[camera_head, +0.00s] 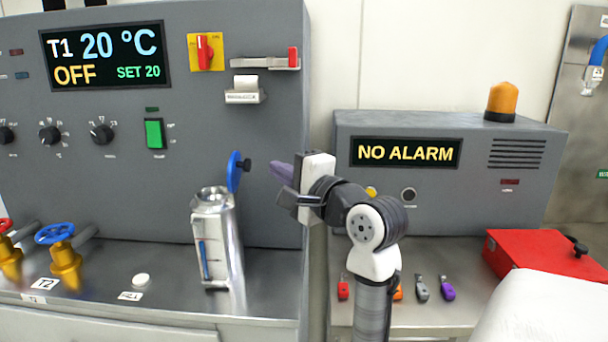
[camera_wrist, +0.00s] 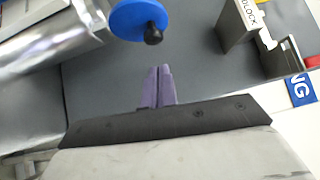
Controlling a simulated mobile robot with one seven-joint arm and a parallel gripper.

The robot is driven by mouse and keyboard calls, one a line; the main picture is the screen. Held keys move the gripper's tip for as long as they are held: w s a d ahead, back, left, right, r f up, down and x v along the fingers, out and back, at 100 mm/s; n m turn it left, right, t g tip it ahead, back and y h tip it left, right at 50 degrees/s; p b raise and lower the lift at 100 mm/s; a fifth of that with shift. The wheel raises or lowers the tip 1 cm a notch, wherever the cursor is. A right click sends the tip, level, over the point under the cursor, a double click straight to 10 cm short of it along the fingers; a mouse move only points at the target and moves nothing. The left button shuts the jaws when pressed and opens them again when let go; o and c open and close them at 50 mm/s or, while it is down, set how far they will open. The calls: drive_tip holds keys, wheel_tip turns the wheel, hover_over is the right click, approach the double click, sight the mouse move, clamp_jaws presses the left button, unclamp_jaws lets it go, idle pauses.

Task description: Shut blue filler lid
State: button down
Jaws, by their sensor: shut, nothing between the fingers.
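The blue filler lid (camera_head: 234,172) stands upright, open, on the rim of the silver filler vessel (camera_head: 212,215). A black knob sticks out of the lid's right side. The lid also shows in the wrist view (camera_wrist: 135,18), with the vessel (camera_wrist: 55,38) to its left. My gripper (camera_head: 272,170) is shut and empty, with its purple fingers pointing left toward the lid. It is just right of the knob and looks apart from it. In the wrist view my fingertips (camera_wrist: 158,68) are below the knob, with a gap between them.
A grey control panel (camera_head: 180,110) rises behind the vessel, with a small white latch bracket (camera_head: 245,92) above the lid. Blue (camera_head: 56,233) and red valve handwheels stand at left. An alarm box (camera_head: 440,190) is behind my arm. A red box (camera_head: 540,255) sits at right.

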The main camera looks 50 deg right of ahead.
drive_tip(key=shift+w+a+r, duration=0.15)
drive_tip(key=shift+w+a, duration=0.85)
drive_tip(key=shift+w, duration=0.05)
drive_tip(key=shift+r+p, duration=0.2)
drive_tip(key=shift+p, duration=0.45)
